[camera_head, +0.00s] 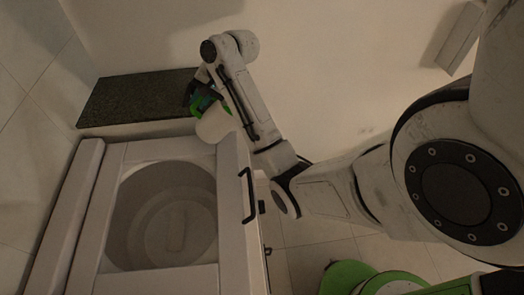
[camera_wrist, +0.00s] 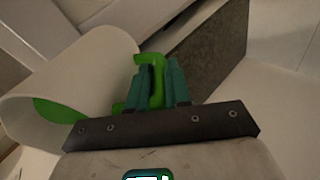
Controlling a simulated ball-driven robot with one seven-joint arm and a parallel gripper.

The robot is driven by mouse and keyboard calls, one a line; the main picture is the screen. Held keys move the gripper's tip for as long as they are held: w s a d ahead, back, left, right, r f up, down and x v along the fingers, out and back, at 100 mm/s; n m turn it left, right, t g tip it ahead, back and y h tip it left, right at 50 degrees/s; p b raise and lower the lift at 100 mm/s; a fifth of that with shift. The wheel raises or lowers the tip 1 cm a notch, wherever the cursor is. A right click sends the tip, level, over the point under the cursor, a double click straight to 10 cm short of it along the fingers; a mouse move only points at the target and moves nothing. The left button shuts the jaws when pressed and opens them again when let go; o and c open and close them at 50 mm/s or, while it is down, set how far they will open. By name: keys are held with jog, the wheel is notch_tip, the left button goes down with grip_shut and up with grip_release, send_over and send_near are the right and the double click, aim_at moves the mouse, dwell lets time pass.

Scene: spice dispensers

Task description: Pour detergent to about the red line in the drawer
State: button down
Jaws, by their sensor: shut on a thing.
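My gripper (camera_head: 201,96) is shut on the green handle of a white container (camera_head: 214,126). It holds the container above the back right corner of the white washer, near the dark slab. In the wrist view, my gripper's teal fingers (camera_wrist: 153,82) close on either side of the green handle. The white container (camera_wrist: 75,68) lies tilted to the left there, and a green patch shows at its rounded end; I cannot tell whether this is detergent. I cannot make out the drawer's inside or any red line.
The white washer (camera_head: 122,155) has a round open tub in its top. A black bar handle (camera_head: 249,196) is on its right side. A dark speckled slab (camera_head: 135,99) lies behind the washer. Tiled floor (camera_head: 310,240) shows at the right.

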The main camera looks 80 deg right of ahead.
aim_at(213, 104)
jog(key=shift+s+d+r+t, duration=0.15)
jog(key=shift+s+r+t, duration=0.55)
jog(key=shift+t, duration=0.2)
dwell(0.4)
jog(key=shift+s+r+t+y+b, duration=0.25)
jog(key=shift+s+t+b, duration=0.2)
jog(key=shift+t, duration=0.25)
dwell(2.2)
jog(key=shift+s+d+f+t+b, duration=0.1)
jog(key=shift+s+f+t+b, duration=0.45)
jog(key=shift+b, duration=1.25)
dwell(2.0)
